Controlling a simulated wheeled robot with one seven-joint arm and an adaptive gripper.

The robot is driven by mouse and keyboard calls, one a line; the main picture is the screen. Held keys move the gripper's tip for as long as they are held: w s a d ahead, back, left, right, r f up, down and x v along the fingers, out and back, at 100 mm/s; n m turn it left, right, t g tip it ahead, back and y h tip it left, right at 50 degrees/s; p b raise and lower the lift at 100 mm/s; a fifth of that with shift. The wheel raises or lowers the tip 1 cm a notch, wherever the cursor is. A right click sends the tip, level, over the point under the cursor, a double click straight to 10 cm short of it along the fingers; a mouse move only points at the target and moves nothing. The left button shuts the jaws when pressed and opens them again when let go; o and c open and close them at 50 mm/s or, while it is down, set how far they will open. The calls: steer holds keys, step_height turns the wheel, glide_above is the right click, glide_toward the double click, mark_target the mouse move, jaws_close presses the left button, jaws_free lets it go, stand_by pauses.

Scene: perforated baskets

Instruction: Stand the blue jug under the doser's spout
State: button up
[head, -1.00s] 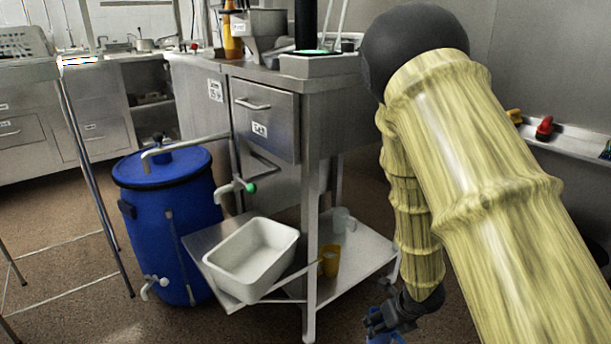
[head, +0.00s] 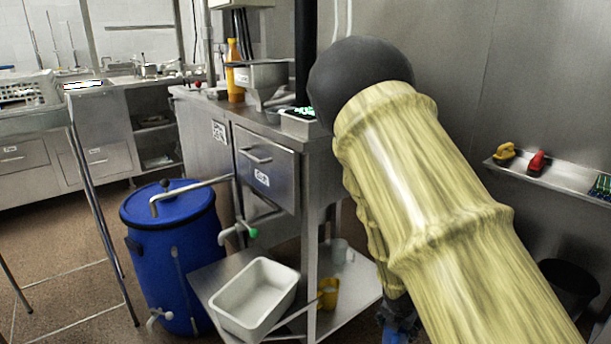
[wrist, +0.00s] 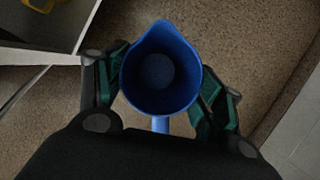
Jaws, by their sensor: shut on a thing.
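The blue jug (wrist: 162,52) fills the middle of the wrist view, seen from above with its mouth open and its inside looking empty. Its pouring lip points away from my wrist and its handle points toward it. My gripper (wrist: 160,92) is shut on the jug, with green-padded fingers at both sides of its body. In the head view a bit of the blue jug (head: 397,334) shows at the bottom edge, mostly hidden by my arm.
A blue drum (head: 172,240) with a tap stands on the floor at left. A white basin (head: 255,295) sits beside the steel cabinet (head: 265,170), below a green-tipped tap (head: 240,233). A yellow cup (head: 328,292) is on the low shelf. A wall shelf (head: 560,175) is at right.

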steer(key=s+a+r+m+g+p, duration=0.1)
steer(key=a+r+m+g+p, duration=0.2)
steer(key=r+m+p, duration=0.7)
steer(key=a+r+m+g+y+p, duration=0.1)
steer(key=a+r+m+g+p, duration=0.15)
steer(key=r+m+p, duration=0.8)
steer(key=s+a+r+m+g+p, duration=0.1)
steer(key=a+r+m+g+p, duration=0.15)
steer(key=r+m+p, duration=0.8)
steer(key=s+f+n+b, duration=0.2)
steer(key=s+f+b, duration=0.1)
steer(key=s+f, duration=0.2)
steer(key=shift+s+d+f+n+g+y, duration=0.15)
steer(key=shift+s+f+n+g+y, duration=0.2)
steer(key=shift+s, duration=0.3)
steer(key=shift+r, duration=0.1)
